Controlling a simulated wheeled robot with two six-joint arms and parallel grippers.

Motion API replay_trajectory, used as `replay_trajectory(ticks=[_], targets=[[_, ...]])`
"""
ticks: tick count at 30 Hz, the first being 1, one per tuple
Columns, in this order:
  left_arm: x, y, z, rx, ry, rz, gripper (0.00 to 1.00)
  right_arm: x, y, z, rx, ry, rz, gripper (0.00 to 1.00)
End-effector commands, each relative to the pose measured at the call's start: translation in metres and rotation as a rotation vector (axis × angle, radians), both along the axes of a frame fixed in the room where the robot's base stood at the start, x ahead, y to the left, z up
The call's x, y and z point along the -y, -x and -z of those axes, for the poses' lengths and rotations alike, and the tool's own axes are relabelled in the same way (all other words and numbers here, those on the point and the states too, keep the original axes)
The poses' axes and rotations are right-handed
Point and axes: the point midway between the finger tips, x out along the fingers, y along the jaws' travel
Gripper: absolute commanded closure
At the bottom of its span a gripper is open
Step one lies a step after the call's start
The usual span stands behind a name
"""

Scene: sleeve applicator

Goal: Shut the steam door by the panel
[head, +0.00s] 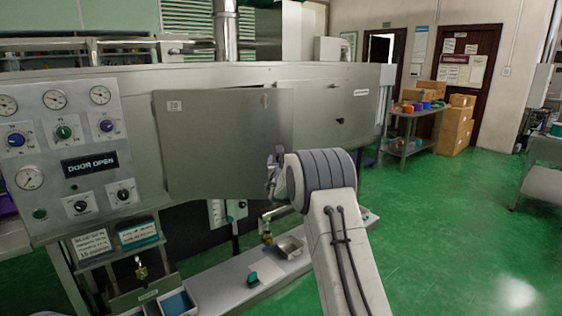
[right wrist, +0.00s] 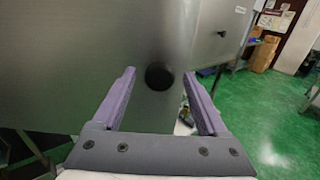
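The steam door (head: 220,140) is a flat steel panel with a small number label, standing at an angle out from the steel machine body. The control panel (head: 65,150) at left has a display (head: 90,163) reading "DOOR OPEN". My right gripper (head: 272,172) is near the door's lower right edge. In the right wrist view my right gripper (right wrist: 158,74) has its two purple fingers apart, facing the door's steel surface (right wrist: 85,60). A black round spot (right wrist: 159,76) shows between the fingers. Whether the fingers touch the steel cannot be told. My left gripper is out of view.
Gauges and knobs fill the control panel. A cart (head: 408,145) and cardboard boxes (head: 456,128) stand at the back right. The green floor (head: 455,230) at right is clear.

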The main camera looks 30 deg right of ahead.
Motion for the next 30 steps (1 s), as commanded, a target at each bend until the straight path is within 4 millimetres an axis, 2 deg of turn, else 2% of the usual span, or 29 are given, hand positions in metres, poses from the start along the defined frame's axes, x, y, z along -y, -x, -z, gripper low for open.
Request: replay_trajectory(ticks=[8,21,25,30], targets=[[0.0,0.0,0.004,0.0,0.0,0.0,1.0,-0.004,0.007,0.0,0.0,0.001,0.0,0.24],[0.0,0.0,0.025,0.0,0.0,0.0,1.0,-0.036,0.073,0.001,0.001,0.0,-0.001,0.24],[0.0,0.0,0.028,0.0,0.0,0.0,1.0,-0.043,0.086,0.001,0.001,0.0,0.0,0.24],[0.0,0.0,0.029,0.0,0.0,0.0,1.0,-0.047,0.094,0.0,0.0,0.0,0.0,0.24]])
